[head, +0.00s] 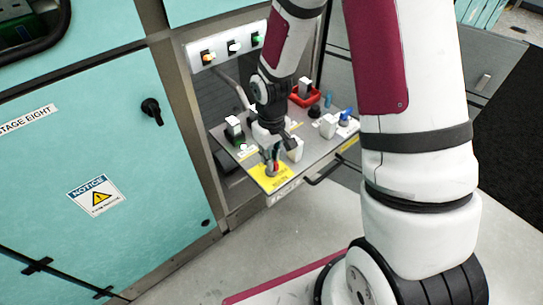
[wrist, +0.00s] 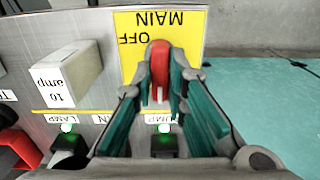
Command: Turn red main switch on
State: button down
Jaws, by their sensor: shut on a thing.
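The red main switch (wrist: 159,68) shows in the wrist view as a rounded red handle on a yellow plate (wrist: 190,42) marked MAIN and OFF, which appears upside down. My gripper (wrist: 160,85) has its two teal-lined fingers on either side of the red handle and is shut on it. In the head view my gripper (head: 271,156) reaches down to the front corner of the panel, over the yellow plate (head: 264,179). The red switch is mostly hidden there by the fingers. The ON mark cannot be made out.
A white 10 amp module (wrist: 68,75) stands beside the yellow plate. Green lamps (wrist: 68,128) lie near the fingers. The pull-out panel (head: 318,158) carries white blocks and a red holder (head: 304,98). A teal cabinet (head: 90,150) stands left. Floor in front is clear.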

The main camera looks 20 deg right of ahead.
dwell(0.4)
jog(key=c, duration=1.6)
grip_release()
notch_tip(320, 180, up, 12)
jog(key=shift+r, duration=0.1)
